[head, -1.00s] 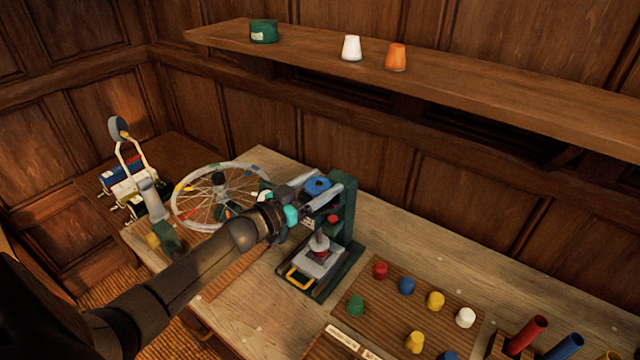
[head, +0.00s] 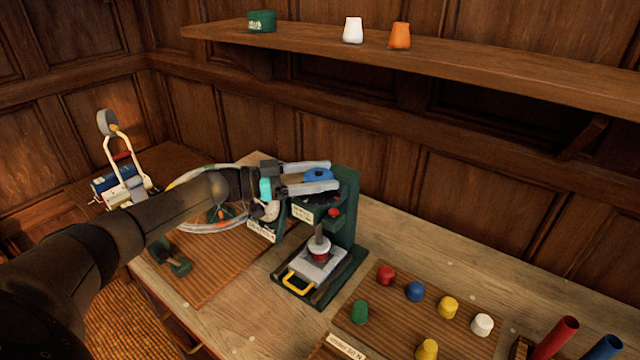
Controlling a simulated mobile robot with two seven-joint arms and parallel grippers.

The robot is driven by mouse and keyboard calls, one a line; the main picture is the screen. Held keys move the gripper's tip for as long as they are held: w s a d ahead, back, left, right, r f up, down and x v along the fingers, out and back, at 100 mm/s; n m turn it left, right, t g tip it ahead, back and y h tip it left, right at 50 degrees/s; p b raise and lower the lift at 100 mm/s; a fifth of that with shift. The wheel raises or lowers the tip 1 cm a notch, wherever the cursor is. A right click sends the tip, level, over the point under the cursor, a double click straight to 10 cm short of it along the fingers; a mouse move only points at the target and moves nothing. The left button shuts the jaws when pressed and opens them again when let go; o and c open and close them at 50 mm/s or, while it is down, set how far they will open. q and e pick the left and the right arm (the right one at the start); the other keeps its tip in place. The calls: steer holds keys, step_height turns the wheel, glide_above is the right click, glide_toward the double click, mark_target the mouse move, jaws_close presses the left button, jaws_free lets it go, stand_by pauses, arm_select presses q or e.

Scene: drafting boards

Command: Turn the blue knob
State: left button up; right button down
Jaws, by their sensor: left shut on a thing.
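The blue knob (head: 318,176) sits on top of a dark green press-like stand (head: 346,215) on the wooden bench. My left gripper (head: 322,178) reaches in from the left at the height of the knob. Its two pale fingers lie on either side of the knob, one behind and one in front, and it is shut on the knob. The front finger hides part of the knob's near side. My right gripper does not show.
A board with several coloured pegs (head: 386,274) lies right of the stand. A spoked wheel (head: 200,205) stands behind my left arm.

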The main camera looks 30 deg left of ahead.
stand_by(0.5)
arm_select(q)
steer(key=o, duration=1.2)
steer(key=shift+o, duration=0.2)
steer(key=b+v, duration=0.2)
steer(key=v, duration=1.3)
steer(key=shift+a, duration=0.15)
